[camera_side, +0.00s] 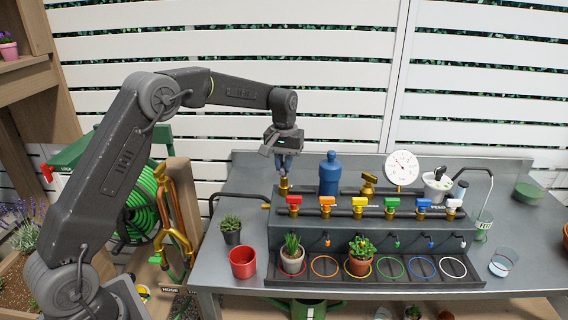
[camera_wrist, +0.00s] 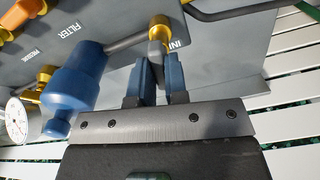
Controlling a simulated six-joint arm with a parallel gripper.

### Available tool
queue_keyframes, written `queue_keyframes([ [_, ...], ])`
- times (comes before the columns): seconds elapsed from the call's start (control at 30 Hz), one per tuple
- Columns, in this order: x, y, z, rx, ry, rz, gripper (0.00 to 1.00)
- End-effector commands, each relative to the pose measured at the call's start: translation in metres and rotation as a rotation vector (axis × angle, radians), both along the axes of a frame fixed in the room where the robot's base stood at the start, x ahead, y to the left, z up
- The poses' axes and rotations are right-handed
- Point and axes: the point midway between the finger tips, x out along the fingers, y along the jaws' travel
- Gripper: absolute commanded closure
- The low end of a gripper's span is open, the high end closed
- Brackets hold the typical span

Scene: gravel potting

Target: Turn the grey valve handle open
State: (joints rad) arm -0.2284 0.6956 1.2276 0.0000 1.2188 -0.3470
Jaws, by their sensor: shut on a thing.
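My gripper (camera_side: 284,170) points down over the brass inlet fitting (camera_side: 284,186) at the back left of the pipework. In the wrist view its two blue fingers (camera_wrist: 162,66) stand close together on either side of a narrow grey piece, the valve handle (camera_wrist: 161,49), and are shut on it. The handle sits at the brass fitting (camera_wrist: 158,32), beside lettering that starts "INL". In the side view the fingers hide the handle. How far the handle is turned cannot be told.
A blue filter bottle (camera_side: 329,174) stands close to the right of my gripper, with a white gauge (camera_side: 402,168) farther right. A row of coloured valves runs in front, above the tray (camera_side: 375,282) with its pots. A red pot (camera_side: 243,262) stands front left.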

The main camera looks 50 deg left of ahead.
Motion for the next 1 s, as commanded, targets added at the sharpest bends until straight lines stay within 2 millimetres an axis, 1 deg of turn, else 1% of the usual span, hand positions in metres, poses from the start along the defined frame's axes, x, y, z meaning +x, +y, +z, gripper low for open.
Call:
queue_keyframes([
  [0.2,0.0005,0.0002,0.0002,0.000,-0.002,0.129,1.00],
  [0.4,0.0005,0.0003,0.0002,0.000,-0.002,0.198,1.00],
  [0.97,0.0005,0.0005,0.0001,0.001,-0.003,0.229,1.00],
  [1.0,0.0005,0.0005,0.0001,0.001,-0.003,0.229,0.84],
])
